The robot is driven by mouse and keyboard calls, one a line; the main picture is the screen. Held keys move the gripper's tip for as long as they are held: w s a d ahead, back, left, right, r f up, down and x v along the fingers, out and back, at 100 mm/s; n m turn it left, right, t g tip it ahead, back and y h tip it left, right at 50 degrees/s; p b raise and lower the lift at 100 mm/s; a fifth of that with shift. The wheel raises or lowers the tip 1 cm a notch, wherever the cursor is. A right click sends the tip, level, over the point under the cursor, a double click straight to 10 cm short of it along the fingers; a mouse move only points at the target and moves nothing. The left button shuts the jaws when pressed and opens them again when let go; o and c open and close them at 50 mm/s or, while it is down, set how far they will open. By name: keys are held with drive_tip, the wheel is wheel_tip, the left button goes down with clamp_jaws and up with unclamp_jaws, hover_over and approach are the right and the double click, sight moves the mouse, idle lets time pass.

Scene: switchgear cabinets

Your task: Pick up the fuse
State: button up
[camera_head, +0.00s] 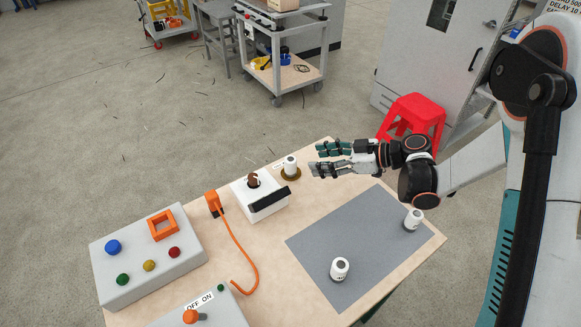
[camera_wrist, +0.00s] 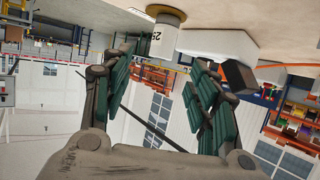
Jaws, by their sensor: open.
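Three white cylinders look like fuses. One fuse (camera_head: 290,165) stands upright in a brass-coloured round base (camera_head: 291,175) at the table's far edge. The others stand on the grey mat, one near the front (camera_head: 340,267) and one at the right (camera_head: 413,218). My gripper (camera_head: 315,160) is open and empty, just right of the fuse in the base, fingers pointing left. In the wrist view, which is upside down, this fuse (camera_wrist: 164,40) bears a partly visible "25" and appears beyond and between the open fingertips (camera_wrist: 160,65). It looks apart from them.
A white box (camera_head: 259,200) with a brown knob and black front stands left of that fuse. An orange cable (camera_head: 246,255) and grey button boxes (camera_head: 148,260) lie further left. The grey mat (camera_head: 350,240) is mostly clear. A red stool (camera_head: 414,114) stands behind the table.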

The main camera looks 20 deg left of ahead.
sight(290, 164)
drive_tip(key=b+x, duration=0.1)
drive_tip(key=x, duration=0.4)
drive_tip(key=shift+a+f, duration=0.15)
drive_tip(key=shift+a, duration=0.05)
drive_tip(key=x, duration=0.1)
drive_tip(key=b+x, duration=0.1)
drive_tip(key=x, duration=0.1)
drive_tip(key=b+x, duration=0.1)
drive_tip(key=x, duration=0.1)
drive_tip(key=shift+s+f, duration=0.15)
drive_tip(key=shift+f, duration=0.15)
drive_tip(key=c, duration=1.2)
